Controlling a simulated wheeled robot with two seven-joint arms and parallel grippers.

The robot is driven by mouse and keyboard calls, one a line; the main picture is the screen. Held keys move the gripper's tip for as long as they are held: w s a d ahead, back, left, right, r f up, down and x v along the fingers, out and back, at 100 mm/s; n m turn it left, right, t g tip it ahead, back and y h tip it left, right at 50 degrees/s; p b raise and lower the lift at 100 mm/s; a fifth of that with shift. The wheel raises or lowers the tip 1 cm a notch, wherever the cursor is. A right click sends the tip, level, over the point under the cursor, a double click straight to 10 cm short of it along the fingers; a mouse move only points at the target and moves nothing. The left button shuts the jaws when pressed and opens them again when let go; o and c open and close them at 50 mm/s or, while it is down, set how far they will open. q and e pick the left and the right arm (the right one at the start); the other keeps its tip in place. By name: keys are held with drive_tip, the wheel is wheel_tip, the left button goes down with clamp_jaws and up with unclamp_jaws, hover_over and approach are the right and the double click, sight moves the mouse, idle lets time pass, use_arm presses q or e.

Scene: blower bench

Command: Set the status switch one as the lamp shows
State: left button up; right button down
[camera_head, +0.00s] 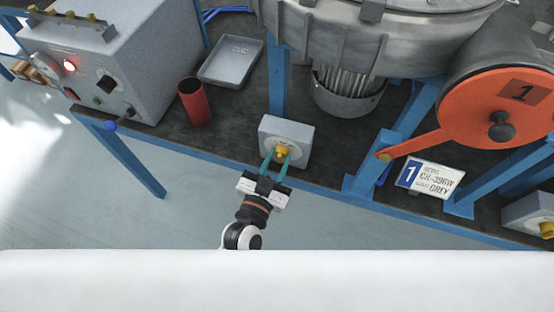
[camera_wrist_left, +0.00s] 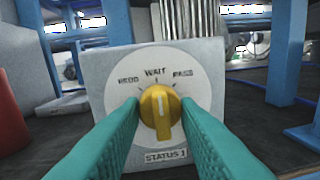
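The status switch one (camera_head: 281,152) is a yellow knob on a grey box (camera_head: 298,131) at the bench's front edge. In the left wrist view the knob (camera_wrist_left: 160,112) stands on a round white dial (camera_wrist_left: 200,88) marked REDO, WAIT and PASS, above a STATUS 1 label (camera_wrist_left: 166,155). Its white line points up, at WAIT. My left gripper (camera_head: 276,158) has its teal fingers on either side of the knob, open, with a narrow gap seeming to show. On the control box (camera_head: 150,62) at the left, a lamp (camera_head: 69,65) glows red. My right gripper is not in view.
A red cup (camera_head: 194,103) and a grey tray (camera_head: 230,62) stand left of the switch box. A blue post (camera_head: 277,80) rises behind it. To the right are an orange lever (camera_head: 415,143) and a number 1 sign (camera_head: 430,178). Another knobbed box (camera_head: 528,213) sits at the far right.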

use_arm(q)
drive_tip(key=shift+c, duration=0.2)
drive_tip(key=n+p, duration=0.1)
drive_tip(key=n, duration=0.7)
drive_tip(key=shift+n+t, duration=0.4)
drive_tip(key=shift+n, duration=0.3)
idle(0.3)
drive_tip(key=o, duration=1)
drive_tip(key=b+v, duration=0.1)
drive_tip(key=v, duration=1.1)
drive_tip(key=shift+d, duration=0.1)
